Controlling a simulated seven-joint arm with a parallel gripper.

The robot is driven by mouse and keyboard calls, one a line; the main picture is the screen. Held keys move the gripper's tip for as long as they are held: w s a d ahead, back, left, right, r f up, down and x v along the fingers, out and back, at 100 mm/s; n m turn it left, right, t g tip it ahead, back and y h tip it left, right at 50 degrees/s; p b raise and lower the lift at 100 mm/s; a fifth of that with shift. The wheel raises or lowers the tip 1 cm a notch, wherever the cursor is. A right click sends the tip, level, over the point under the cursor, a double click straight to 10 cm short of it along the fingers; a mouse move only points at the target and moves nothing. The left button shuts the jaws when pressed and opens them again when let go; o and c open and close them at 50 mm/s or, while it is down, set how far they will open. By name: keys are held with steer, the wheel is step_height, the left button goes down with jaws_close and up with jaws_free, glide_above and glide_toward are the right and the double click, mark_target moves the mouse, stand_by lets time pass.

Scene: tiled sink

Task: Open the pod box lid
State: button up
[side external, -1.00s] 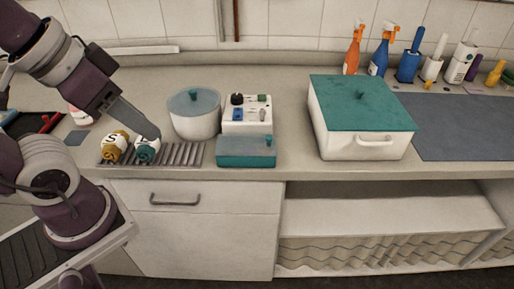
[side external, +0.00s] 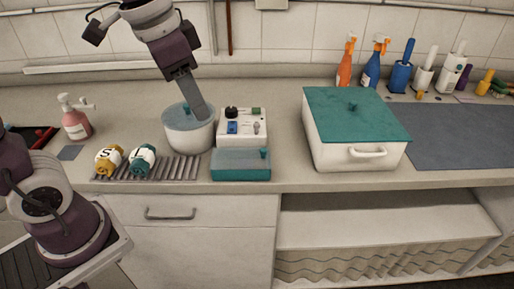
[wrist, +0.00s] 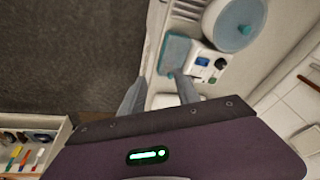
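A low box with a teal lid (side external: 240,165) and a small teal knob (side external: 264,153) sits at the counter front; its lid is down. In the wrist view this teal box (wrist: 176,50) lies beyond my fingertips. A larger white box (side external: 340,157) under a teal lid (side external: 350,112) stands to the right, also closed. I cannot tell from looks alone which one is the pod box. In the wrist view the fingers of my gripper (wrist: 158,90) are spread apart.
A lidded pot (side external: 187,137) and a white switch unit (side external: 242,130) stand close behind the low box. Spray bottles (side external: 372,68) line the back right.

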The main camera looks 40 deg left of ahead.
steer(key=w+f+m+g, duration=0.1)
steer(key=w+f+m, duration=0.15)
steer(key=w, duration=0.35)
steer(key=m+g, duration=0.2)
steer(key=m, duration=0.1)
glide_above(264, 149)
steer(key=f, duration=0.9)
steer(key=shift+s+f, duration=0.15)
steer(key=shift+s, duration=0.05)
step_height(264, 149, down, 7)
steer(key=shift+f, duration=0.15)
jaws_close()
steer(key=shift+w, duration=0.1)
